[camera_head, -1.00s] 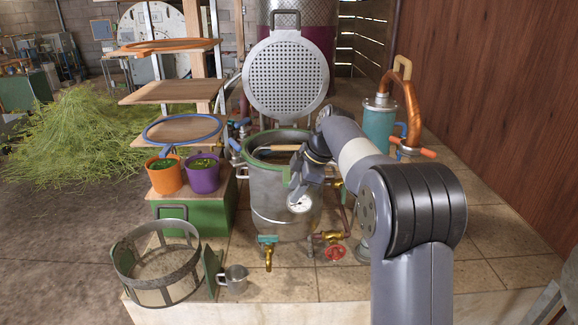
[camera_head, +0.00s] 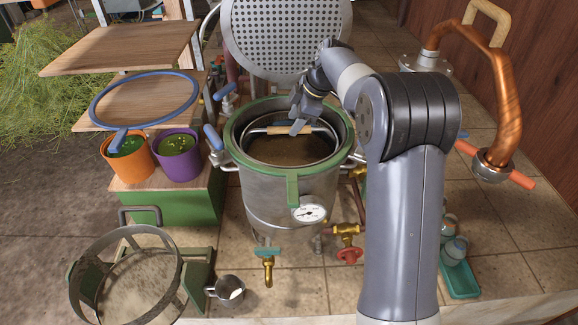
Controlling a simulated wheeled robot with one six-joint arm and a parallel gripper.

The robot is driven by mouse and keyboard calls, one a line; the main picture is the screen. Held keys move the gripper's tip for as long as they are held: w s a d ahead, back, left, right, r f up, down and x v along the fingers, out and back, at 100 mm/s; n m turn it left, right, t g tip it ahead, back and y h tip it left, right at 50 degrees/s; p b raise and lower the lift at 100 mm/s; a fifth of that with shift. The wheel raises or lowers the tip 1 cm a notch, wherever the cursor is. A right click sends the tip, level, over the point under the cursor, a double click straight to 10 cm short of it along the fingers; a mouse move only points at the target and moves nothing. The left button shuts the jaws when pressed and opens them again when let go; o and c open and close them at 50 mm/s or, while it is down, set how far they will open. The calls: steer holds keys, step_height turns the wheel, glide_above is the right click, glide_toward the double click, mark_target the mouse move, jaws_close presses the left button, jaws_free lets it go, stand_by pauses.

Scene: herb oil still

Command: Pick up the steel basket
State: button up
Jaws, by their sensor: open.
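The steel basket (camera_head: 330,150) sits inside the steel pot (camera_head: 265,200), with its rim a little below the pot's green rim. Brown matter fills it. A thin bail with a wooden grip (camera_head: 268,130) spans its top. My gripper (camera_head: 299,122) reaches in from the upper right, over the pot's opening, with its fingers open at the right end of the wooden grip. Whether the fingers straddle or touch the grip is hard to tell. My wrist hides part of the pot's back right rim.
A perforated lid (camera_head: 285,35) stands raised behind the pot. Orange (camera_head: 128,165) and purple (camera_head: 178,160) buckets stand left, below a blue hoop (camera_head: 145,100). A round mesh-floored frame (camera_head: 125,280) and a mug (camera_head: 228,290) are at front left. A copper pipe (camera_head: 505,95) rises at right.

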mark_target(287, 132)
steer(key=shift+a+f, duration=0.25)
steer(key=shift+f, duration=0.25)
steer(key=p+x, duration=0.2)
steer(key=x, duration=0.3)
steer(key=shift+s+d, duration=0.1)
jaws_close()
steer(key=shift+r, duration=0.3)
